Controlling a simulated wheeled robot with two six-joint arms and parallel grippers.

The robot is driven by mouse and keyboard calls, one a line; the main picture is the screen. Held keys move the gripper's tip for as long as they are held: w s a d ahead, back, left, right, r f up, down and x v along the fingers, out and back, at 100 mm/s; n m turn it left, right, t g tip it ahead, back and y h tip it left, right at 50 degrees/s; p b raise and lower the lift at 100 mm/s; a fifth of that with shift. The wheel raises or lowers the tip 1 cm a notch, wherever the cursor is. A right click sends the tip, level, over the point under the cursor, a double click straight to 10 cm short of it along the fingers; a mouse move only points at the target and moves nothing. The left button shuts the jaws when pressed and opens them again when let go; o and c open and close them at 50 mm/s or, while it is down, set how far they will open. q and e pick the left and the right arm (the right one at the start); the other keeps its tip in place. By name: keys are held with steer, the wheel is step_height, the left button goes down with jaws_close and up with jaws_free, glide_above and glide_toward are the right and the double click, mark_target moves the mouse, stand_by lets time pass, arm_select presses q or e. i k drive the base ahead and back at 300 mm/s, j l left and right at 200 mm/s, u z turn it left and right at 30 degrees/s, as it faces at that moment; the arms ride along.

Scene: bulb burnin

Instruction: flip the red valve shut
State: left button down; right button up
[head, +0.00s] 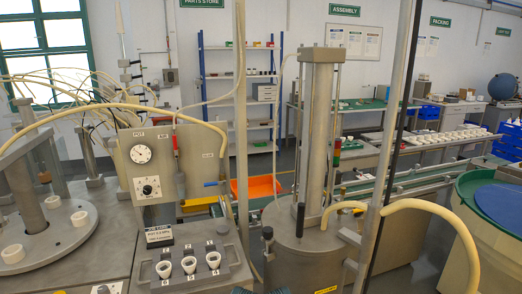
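The panel carries a round white dial gauge (140,151) and a black-and-white knob plate (148,189).
A grey block (190,255) with several white sockets stands in front of the panel. A steel tank (305,255) with a tall column stands to the right. Upright pipes (388,150) and beige hoses cross the view. An orange bin (256,187) lies behind.

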mark_target(175, 145)
steer(key=i+j+u, duration=0.15)
steer(key=i+u, duration=0.15)
steer(key=i+j+u, duration=0.1)
steer(key=i+u, duration=0.2)
steer(key=j+u, duration=0.2)
steer(key=j, duration=0.3)
